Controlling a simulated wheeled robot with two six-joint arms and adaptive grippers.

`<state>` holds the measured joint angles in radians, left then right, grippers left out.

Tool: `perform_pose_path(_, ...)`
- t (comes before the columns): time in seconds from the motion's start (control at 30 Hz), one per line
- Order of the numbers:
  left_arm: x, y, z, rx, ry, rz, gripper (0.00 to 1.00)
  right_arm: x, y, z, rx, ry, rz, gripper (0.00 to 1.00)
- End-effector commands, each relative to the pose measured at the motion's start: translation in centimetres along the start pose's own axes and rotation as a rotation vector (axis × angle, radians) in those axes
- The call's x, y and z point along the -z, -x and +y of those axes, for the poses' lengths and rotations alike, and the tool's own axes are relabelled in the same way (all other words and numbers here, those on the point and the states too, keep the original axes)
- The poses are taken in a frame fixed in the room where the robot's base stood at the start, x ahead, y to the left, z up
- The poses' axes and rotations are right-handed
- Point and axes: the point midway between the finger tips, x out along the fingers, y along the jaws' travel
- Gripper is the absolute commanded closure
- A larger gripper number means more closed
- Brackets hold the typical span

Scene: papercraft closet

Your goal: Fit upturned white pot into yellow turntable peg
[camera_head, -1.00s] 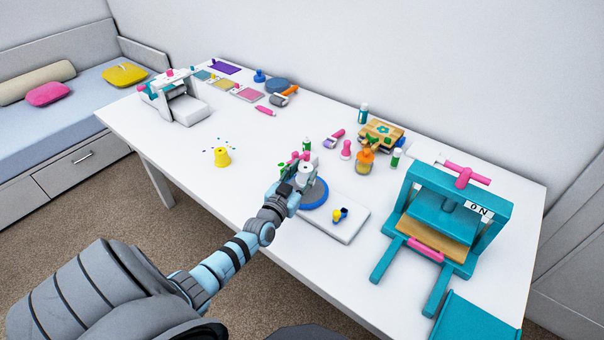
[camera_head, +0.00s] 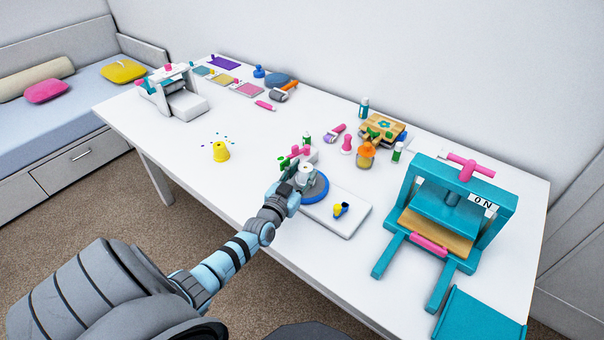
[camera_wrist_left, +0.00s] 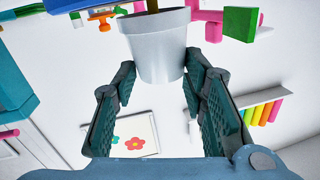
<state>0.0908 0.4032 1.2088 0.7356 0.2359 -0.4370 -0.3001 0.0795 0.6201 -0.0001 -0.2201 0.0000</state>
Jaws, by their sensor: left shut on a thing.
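The white pot (camera_head: 306,169) is between the fingers of my left gripper (camera_head: 297,178), over the blue-rimmed turntable (camera_head: 318,192). In the left wrist view the pot (camera_wrist_left: 157,45) sits between the two dark green fingers (camera_wrist_left: 158,78), which are shut on its sides. Its wide rim is toward the top of that picture. I cannot tell whether the pot touches the peg. My right gripper is not in view.
A white board (camera_head: 348,222) with a small yellow-and-blue piece (camera_head: 341,209) is right of the turntable. A teal press (camera_head: 450,215) stands further right. Pink and green pieces (camera_head: 292,155) and an orange-topped bottle (camera_head: 365,155) are behind. A yellow cup (camera_head: 220,152) is left.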

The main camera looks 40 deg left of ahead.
Motion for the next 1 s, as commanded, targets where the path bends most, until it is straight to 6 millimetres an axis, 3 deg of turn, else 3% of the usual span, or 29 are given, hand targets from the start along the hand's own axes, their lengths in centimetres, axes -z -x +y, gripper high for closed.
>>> perform_pose_path(0.47,-1.15,-0.02,0.15,0.0,0.0,0.0,0.99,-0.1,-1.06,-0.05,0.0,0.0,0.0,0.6)
perform_pose_path(0.5,-1.14,-0.01,0.15,0.0,0.0,-0.001,0.58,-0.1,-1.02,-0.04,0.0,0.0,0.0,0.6)
perform_pose_path(0.63,-1.1,-0.01,0.15,0.0,0.0,-0.001,0.38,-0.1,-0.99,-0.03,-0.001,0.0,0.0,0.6)
perform_pose_path(1.0,-1.09,0.49,0.13,-0.001,-0.001,0.0,0.38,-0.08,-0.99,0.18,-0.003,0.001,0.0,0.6)
